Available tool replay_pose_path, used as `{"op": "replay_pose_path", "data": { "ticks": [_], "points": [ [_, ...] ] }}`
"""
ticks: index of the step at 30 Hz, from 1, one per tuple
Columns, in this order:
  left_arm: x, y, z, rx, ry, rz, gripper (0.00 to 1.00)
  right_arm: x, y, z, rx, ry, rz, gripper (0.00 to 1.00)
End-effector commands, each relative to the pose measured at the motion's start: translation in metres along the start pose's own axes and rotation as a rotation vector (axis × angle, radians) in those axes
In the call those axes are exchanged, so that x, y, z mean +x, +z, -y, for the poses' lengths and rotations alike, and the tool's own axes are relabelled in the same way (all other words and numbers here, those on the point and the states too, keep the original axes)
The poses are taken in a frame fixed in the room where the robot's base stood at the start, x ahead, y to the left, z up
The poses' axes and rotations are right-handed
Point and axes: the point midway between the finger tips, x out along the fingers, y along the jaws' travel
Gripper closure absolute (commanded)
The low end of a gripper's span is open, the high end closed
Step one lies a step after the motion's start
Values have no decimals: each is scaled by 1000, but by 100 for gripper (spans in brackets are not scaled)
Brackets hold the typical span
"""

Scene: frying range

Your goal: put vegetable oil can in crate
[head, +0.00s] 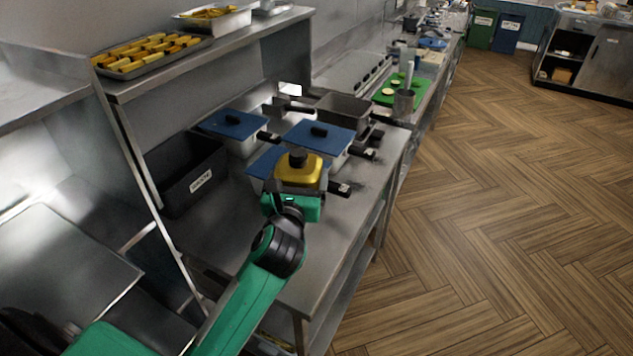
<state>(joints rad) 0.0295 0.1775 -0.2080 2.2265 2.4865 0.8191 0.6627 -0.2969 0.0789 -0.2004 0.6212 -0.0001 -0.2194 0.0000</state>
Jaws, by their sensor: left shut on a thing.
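The vegetable oil can (300,172) is yellow with a black cap on top. My left gripper (291,191) is shut on it, and my green arm reaches up to it from the lower left. The can looks upright in front of the blue-lidded containers; its lower part is hidden by the gripper. The crate (189,192) is a dark open box with a white label on its front, standing on the steel counter to the left of the can, against the wall. The can is apart from the crate. My right gripper is not in view.
Several blue-lidded containers (318,137) with black handles stand behind the can. A shelf above holds a tray of yellow food (148,54). The steel counter (225,235) is bare in front of the crate. A green board (398,90) lies farther back. Open floor is at right.

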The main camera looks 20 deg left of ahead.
Motion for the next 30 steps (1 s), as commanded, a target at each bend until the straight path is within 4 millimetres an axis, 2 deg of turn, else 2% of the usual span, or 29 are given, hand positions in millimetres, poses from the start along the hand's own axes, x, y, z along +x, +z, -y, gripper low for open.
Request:
{"op": "replay_pose_path", "data": {
  "ticks": [1,6,11,14,17,24,30],
  "points": [
    [11,6,0,-5,14,5,49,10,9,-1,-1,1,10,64],
    [33,28,-3,-6,46,-15,49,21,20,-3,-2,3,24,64],
    [42,40,-3,-5,56,-28,49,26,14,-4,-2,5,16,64],
    [43,37,-3,-4,58,-33,49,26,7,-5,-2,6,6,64],
    [43,18,-3,-2,58,-39,49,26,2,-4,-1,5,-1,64],
    [40,-47,-2,-3,57,-41,49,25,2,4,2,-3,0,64],
    [39,-94,-2,-4,58,-36,49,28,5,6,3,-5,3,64]
  ]
}}
